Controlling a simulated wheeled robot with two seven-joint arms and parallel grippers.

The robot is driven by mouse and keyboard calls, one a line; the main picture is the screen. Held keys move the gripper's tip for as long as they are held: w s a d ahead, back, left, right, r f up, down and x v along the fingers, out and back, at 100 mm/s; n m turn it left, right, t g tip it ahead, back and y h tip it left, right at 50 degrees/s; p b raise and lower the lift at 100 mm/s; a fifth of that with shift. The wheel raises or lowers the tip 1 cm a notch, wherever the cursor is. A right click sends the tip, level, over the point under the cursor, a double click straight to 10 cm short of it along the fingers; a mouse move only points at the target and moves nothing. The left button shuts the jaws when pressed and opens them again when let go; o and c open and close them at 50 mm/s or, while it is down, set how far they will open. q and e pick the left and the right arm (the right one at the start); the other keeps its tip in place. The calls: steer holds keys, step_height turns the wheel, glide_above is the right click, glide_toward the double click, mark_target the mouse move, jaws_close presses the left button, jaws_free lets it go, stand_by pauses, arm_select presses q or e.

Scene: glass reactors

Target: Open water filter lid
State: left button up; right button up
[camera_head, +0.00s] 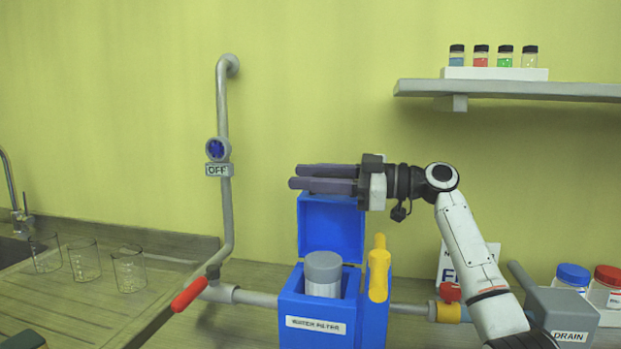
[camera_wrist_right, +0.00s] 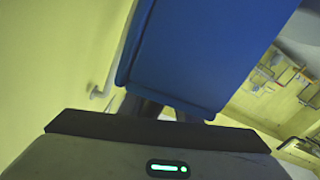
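The blue water filter box (camera_head: 318,309) stands on the counter with its label facing me. Its blue lid (camera_head: 331,228) is open, standing upright at the back, and a grey-capped filter cartridge (camera_head: 323,275) shows inside. My right gripper (camera_head: 293,175) is just above the lid's top edge, its dark fingers pointing left. In the right wrist view the blue lid (camera_wrist_right: 210,50) fills the upper middle and partly hides the fingers. I see nothing between the fingers, but their gap is unclear. My left gripper is not in view.
A yellow handle (camera_head: 378,268) rises at the box's right side. A red-handled valve (camera_head: 190,294) is on the pipe to the left, near several glass beakers (camera_head: 84,261). A shelf (camera_head: 520,91) with small bottles hangs upper right; the drain unit (camera_head: 566,312) is lower right.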

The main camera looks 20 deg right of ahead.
steer(key=b+v, duration=0.1)
steer(key=v, duration=0.9)
steer(key=shift+s+d+b, duration=0.1)
steer(key=shift+b, duration=0.25)
steer(key=b+v, duration=0.2)
steer(key=v, duration=1)
stand_by(0.6)
stand_by(0.7)
